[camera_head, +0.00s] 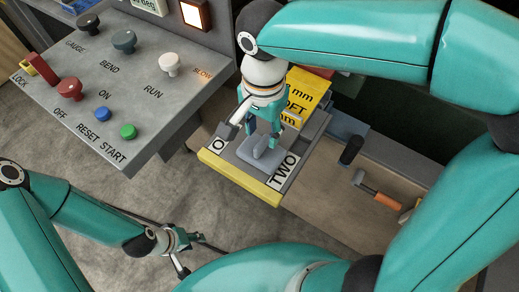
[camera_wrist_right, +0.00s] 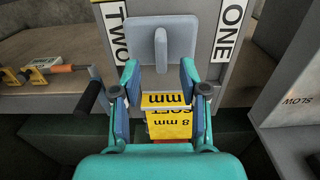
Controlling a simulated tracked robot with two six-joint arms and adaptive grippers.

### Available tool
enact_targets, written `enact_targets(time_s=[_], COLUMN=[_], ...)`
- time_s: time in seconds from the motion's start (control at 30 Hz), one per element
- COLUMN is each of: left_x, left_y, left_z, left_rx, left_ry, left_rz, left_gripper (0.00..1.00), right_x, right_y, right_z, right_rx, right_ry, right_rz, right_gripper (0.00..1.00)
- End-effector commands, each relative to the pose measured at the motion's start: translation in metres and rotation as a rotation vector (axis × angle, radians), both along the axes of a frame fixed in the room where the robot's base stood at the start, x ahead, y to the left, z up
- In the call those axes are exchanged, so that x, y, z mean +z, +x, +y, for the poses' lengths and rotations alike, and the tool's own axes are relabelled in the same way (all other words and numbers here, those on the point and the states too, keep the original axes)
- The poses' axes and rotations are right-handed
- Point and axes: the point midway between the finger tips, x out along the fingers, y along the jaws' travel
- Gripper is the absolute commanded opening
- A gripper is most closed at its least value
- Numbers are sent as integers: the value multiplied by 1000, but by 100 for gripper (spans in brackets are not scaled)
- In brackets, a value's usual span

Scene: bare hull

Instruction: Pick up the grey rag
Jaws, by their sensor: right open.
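The likely grey rag is a pale grey flat piece with a raised upright ridge (camera_head: 267,158). It lies on the grey tray between the labels ONE and TWO. It also shows in the right wrist view (camera_wrist_right: 173,30), just beyond the fingertips. My right gripper (camera_head: 254,133) is open with nothing between its fingers. It is close to the grey piece; I cannot tell whether they touch. It also shows in the right wrist view (camera_wrist_right: 159,78). My left gripper (camera_head: 192,256) looks open and empty, low over the floor at the left.
The tray has a yellow front edge (camera_head: 240,179). Yellow boxes (camera_head: 303,92) stand behind my right gripper. A control panel (camera_head: 120,72) with knobs and buttons juts out at the left. An orange-handled tool (camera_head: 385,200) lies on the brown surface at the right.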

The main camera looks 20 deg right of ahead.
Motion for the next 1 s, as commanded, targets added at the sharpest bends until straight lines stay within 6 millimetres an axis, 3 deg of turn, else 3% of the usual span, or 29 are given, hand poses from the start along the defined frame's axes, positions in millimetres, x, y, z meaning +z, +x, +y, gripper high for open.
enact_targets(time_s=[0.4,0.67,0.93,1.0], left_x=[8,8,8,8], left_y=[0,0,0,0], left_z=[0,0,0,0], left_rx=[0,0,0,0], left_ry=[0,0,0,0], left_rz=[0,0,0,0], left_gripper=[40,40,40,40], right_x=[-48,-51,-51,-51], right_y=[2,2,2,2], right_z=[1,2,2,2], right_rx=[0,0,1,1], right_ry=[-2,-1,-1,-1], right_rz=[2,1,1,1], right_gripper=[44,44,0,0])
